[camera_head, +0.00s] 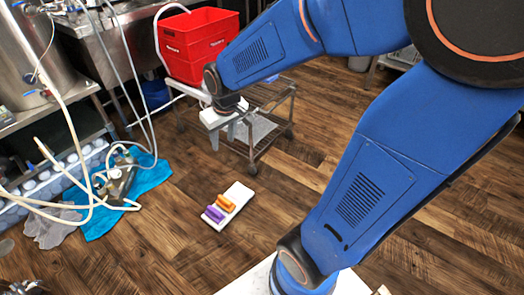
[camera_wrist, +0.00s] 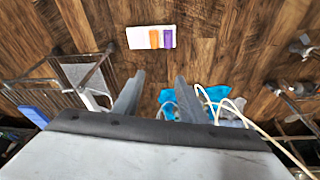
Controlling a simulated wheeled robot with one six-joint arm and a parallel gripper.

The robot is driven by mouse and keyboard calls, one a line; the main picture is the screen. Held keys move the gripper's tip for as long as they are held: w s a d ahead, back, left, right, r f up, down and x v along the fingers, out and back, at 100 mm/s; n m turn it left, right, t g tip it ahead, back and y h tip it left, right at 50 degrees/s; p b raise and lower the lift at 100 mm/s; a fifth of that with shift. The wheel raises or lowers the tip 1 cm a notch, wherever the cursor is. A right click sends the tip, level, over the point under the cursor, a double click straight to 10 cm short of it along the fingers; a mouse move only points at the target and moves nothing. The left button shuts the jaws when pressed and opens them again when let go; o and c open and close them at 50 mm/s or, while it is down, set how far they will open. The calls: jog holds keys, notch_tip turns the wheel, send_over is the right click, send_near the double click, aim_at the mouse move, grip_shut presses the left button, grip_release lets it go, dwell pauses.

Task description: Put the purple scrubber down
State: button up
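The purple scrubber (camera_head: 214,214) lies on a white board (camera_head: 239,190) on the wooden floor, beside an orange scrubber (camera_head: 225,203). In the wrist view the purple scrubber (camera_wrist: 168,39) is at the right end of the board (camera_wrist: 136,37), with the orange scrubber (camera_wrist: 154,39) to its left. My gripper (camera_wrist: 160,76) is open, its two grey fingers apart with only floor showing between them. It is apart from the purple scrubber. In the head view my gripper is up near the metal cart, beyond the board.
A metal cart (camera_head: 270,97) stands behind the board, with red crates (camera_head: 198,45) near it. A blue cloth (camera_head: 150,176), a pump-like device (camera_head: 118,181) and pale hoses lie at left. The floor around the board is clear.

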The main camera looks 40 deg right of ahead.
jog(key=s+d+r, duration=0.1)
jog(key=s+r, duration=0.3)
jog(key=s, duration=0.5)
jog(key=s+r+m+t, duration=0.1)
jog(key=s+r, duration=0.3)
jog(key=s, duration=0.5)
jog(key=shift+s+d+r+t, duration=0.25)
jog(key=shift+s+d+t, duration=0.05)
jog(key=shift+s+d, duration=0.1)
